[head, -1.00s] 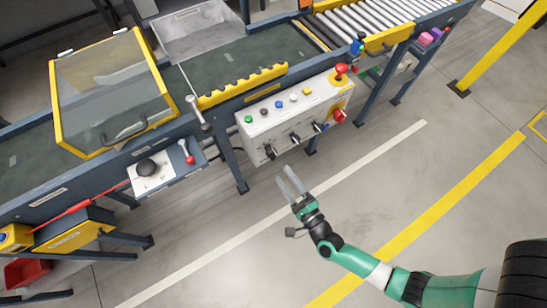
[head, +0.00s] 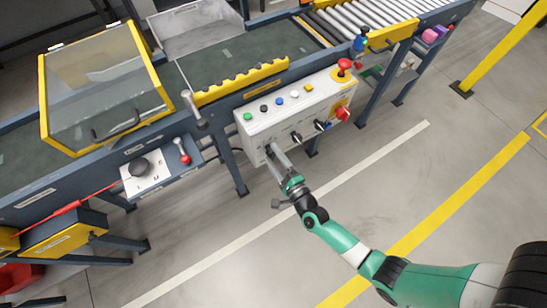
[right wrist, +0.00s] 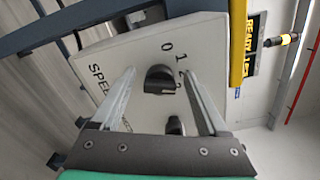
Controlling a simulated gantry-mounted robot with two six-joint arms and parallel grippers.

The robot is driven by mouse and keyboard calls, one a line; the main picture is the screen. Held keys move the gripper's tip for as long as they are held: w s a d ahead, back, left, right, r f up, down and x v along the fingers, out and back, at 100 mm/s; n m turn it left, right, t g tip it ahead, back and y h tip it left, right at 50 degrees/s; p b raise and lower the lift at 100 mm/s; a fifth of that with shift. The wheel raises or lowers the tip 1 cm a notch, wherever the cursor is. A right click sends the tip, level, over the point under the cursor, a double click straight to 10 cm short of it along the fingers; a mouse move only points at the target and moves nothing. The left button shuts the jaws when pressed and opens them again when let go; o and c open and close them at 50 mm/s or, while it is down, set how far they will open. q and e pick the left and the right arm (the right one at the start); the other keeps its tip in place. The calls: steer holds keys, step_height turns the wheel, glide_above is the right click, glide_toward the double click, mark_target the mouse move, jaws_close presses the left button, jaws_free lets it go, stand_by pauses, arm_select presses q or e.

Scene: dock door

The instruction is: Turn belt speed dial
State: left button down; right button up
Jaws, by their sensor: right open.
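The belt speed dial is a black knob (right wrist: 160,79) on the white front of a control box (head: 300,108). In the right wrist view, the numbers 0, 1, 2 and one more run beside it, and part of a "SPEED" label shows. Its exact setting is hard to read. My right gripper (head: 275,152) is open at the left end of the box's front, and its fingers partly hide the knob in the head view. In the right wrist view, the fingers (right wrist: 158,74) stand one on each side of the knob, not visibly closed on it. My left gripper is out of view.
A second black knob (right wrist: 175,126) sits close to the dial. Coloured buttons (head: 280,101) line the box top, with a red emergency stop (head: 344,65) at its right end. Another black dial (head: 138,167) and a red-tipped lever (head: 183,153) are further left. The floor in front is clear.

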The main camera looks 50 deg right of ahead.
jaws_close()
stand_by(0.4)
steer(key=shift+n, duration=0.3)
steer(key=n+p, duration=0.1)
steer(key=n, duration=0.7)
steer(key=shift+f+p, duration=0.15)
steer(key=shift+p, duration=0.2)
steer(key=n, duration=0.4)
steer(key=shift+p, duration=0.4)
steer(key=shift+d+f+n, duration=0.1)
steer(key=shift+f+n, duration=0.05)
steer(key=shift+n, duration=1.55)
